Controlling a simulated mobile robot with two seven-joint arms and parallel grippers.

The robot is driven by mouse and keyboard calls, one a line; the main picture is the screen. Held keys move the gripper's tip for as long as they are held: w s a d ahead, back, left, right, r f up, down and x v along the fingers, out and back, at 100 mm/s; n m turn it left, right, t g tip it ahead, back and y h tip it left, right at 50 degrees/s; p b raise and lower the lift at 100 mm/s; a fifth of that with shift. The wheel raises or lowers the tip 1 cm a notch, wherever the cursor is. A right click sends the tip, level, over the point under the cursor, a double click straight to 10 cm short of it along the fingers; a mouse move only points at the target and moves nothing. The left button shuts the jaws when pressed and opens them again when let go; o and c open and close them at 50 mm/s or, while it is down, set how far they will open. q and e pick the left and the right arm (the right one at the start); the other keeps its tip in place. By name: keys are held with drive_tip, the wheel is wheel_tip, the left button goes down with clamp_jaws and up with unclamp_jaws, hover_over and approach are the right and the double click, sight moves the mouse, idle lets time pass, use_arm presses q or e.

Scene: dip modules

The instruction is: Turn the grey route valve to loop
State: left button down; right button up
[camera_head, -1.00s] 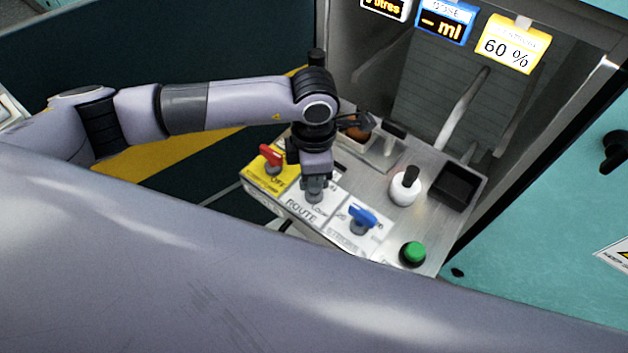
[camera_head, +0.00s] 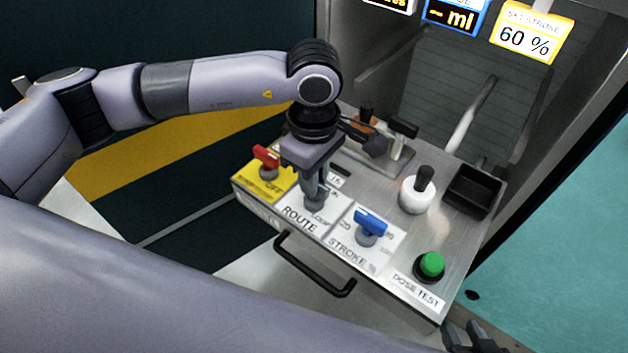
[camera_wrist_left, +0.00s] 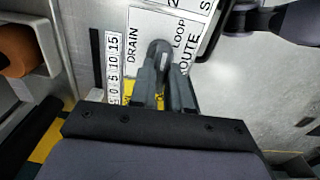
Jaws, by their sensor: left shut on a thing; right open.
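The grey route valve (camera_head: 314,202) stands on the white ROUTE plate (camera_head: 297,221), mostly hidden by my left gripper in the head view. My left gripper (camera_head: 315,192) points down from above and is shut on the valve. In the left wrist view the valve's rounded grey top (camera_wrist_left: 160,50) sits between the fingers of my left gripper (camera_wrist_left: 165,80). The DRAIN label lies to its left and LOOP to its right. Its exact setting is hard to tell. My right gripper (camera_head: 474,338) shows at the lower right edge, open and clear of the panel.
A red-handled valve (camera_head: 266,160) stands on a yellow plate left of my left gripper, and a blue stroke valve (camera_head: 370,222) right of it. Beyond are a green button (camera_head: 431,265), a white bottle (camera_head: 417,192) and a black tray (camera_head: 473,190). A black handle (camera_head: 313,268) fronts the panel.

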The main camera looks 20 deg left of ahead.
use_arm(q)
drive_tip(key=shift+r+m, duration=0.1)
drive_tip(key=shift+m, duration=0.2)
drive_tip(key=c, duration=1.1)
unclamp_jaws()
wheel_tip(320, 180, up, 7)
drive_tip(key=shift+r, duration=0.1)
drive_tip(key=shift+s, duration=0.1)
